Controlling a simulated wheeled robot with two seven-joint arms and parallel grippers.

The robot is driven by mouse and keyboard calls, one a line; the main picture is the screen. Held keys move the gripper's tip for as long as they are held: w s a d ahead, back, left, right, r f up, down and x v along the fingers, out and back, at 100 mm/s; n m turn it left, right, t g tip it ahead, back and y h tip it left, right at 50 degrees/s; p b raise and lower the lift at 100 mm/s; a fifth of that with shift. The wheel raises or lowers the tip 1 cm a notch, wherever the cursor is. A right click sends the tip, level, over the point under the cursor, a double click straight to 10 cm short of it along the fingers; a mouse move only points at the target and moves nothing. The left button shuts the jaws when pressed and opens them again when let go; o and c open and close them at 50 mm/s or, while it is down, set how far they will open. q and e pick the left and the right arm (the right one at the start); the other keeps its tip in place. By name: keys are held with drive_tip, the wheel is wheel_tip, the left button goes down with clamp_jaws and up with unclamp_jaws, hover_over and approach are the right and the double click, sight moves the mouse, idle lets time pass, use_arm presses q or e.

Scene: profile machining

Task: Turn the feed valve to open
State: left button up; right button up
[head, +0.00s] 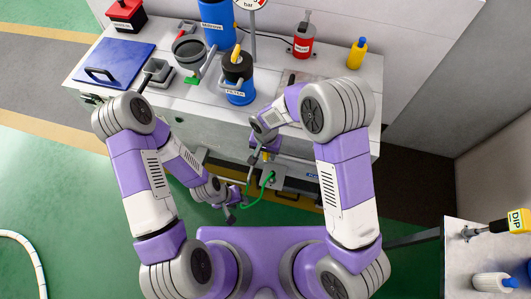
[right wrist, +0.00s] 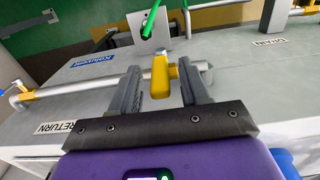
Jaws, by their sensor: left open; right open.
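A yellow valve handle (right wrist: 161,76) is on a grey pipe in the right wrist view. Its own label does not show, so I cannot tell for sure that it is the feed valve. My right gripper (right wrist: 158,72) is open, with a finger on each side of the handle; contact cannot be told. In the head view my right gripper (head: 258,150) is at the bench's front edge, with a yellow bit (head: 266,156) below it. My left gripper (head: 230,208) is lower, open as far as I can see, beside the green hose (head: 250,206).
Labels RETURN (right wrist: 61,128) and DRAIN (right wrist: 269,42) mark the panel, with another yellow handle (right wrist: 19,87) at left. The bench holds a blue filter (head: 239,92), a blue drum (head: 217,22), a red can (head: 303,40) and a yellow bottle (head: 357,53). A side table (head: 455,262) stands at right.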

drive_tip(key=shift+f, duration=0.4)
clamp_jaws()
drive_tip(key=shift+d, duration=0.1)
drive_tip(key=shift+s+d+f+t+y+b, duration=0.2)
drive_tip(key=shift+d+f+t+y+b, duration=0.1)
drive_tip(key=shift+d+y+b, duration=0.65)
drive_tip(key=shift+s+d+f+t+y+b, duration=0.2)
drive_tip(key=shift+d+t+y+b, duration=0.3)
drive_tip(key=shift+y, duration=0.75)
drive_tip(key=shift+s+d+f+t+y+b, duration=0.1)
drive_tip(key=shift+s+d+f+y+b, duration=0.1)
drive_tip(key=shift+d+y+b, duration=0.6)
drive_tip(key=shift+a+y, duration=0.2)
drive_tip(key=shift+y, duration=0.3)
